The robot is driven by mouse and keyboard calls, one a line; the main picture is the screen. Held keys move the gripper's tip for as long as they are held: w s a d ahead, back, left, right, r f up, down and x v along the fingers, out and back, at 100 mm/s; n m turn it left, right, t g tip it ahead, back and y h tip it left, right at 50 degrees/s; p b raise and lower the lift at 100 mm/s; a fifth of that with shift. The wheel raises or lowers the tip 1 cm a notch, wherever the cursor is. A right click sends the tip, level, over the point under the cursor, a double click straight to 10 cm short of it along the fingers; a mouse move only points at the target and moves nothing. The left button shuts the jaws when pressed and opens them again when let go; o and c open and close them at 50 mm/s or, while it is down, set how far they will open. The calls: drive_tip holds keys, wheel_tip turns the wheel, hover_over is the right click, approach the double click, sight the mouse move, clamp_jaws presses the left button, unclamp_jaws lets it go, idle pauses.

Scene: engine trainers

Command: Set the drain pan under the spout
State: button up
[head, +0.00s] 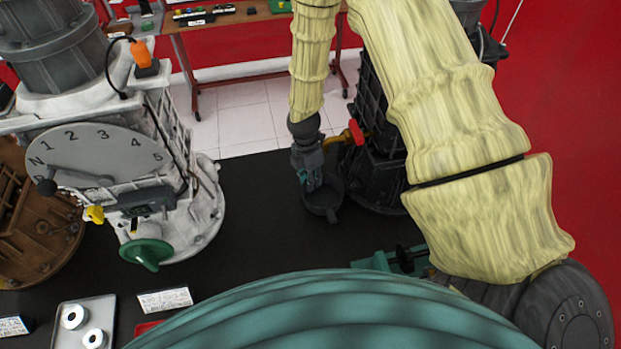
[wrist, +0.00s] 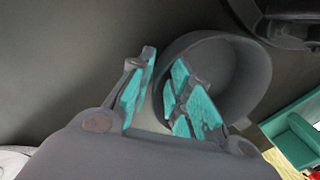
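The drain pan is a dark grey round bowl (head: 324,200) on the black bench top, near the base of the dark engine trainer (head: 375,150). A tap with a red-orange handle (head: 356,132) sticks out of that trainer; its spout is largely hidden by my arm. My gripper (head: 312,182) points down at the pan's left rim. In the wrist view the fingers (wrist: 164,62) straddle the wall of the pan (wrist: 245,75), the right finger inside the bowl and the left one outside. A gap shows between the left finger and the wall.
A white gearbox trainer (head: 95,165) with a numbered dial and a green funnel-like part (head: 147,252) stands at left. A tray with white rings (head: 84,325) and a label card (head: 165,301) lie in front. The bench top left of the pan is clear.

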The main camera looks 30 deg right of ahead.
drive_tip(key=shift+r, duration=0.1)
idle(0.3)
wheel_tip(320, 180, up, 12)
drive_tip(key=w+b, duration=0.1)
drive_tip(key=b, duration=0.2)
drive_tip(key=shift+w+a+b, duration=0.15)
drive_tip(key=shift+w+b, duration=0.1)
drive_tip(key=shift+b, duration=0.1)
idle(0.4)
